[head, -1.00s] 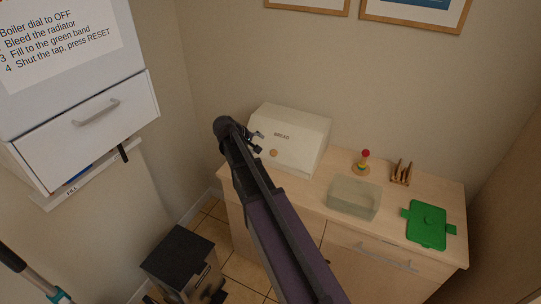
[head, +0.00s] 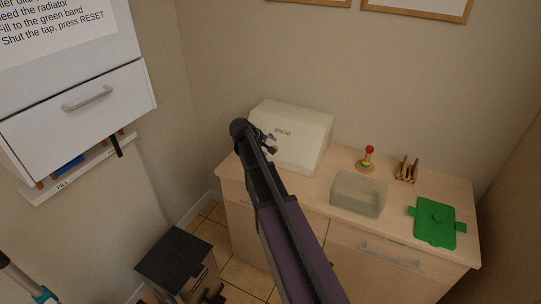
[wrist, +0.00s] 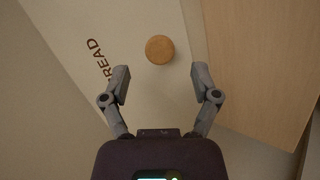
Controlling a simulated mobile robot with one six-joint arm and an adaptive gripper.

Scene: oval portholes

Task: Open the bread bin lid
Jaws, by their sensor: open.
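The bread bin (head: 300,118) is a cream box lettered BREAD on its sloping front, standing at the left end of the wooden cabinet; its lid looks shut. In the wrist view its round wooden knob (wrist: 159,49) lies just beyond my fingertips, centred between them. My gripper (wrist: 161,72) is open and empty, with one finger on each side of the line to the knob. In the head view my gripper (head: 271,144) is in front of the bin's face and largely hides the knob. I cannot tell any contact.
On the cabinet top (head: 393,211), right of the bin, are a clear container (head: 358,194), a stacking toy (head: 367,160), a toast rack (head: 406,170) and a green lid (head: 435,222). A dark pedal bin (head: 178,258) stands on the floor. A white drawer (head: 80,110) is at left.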

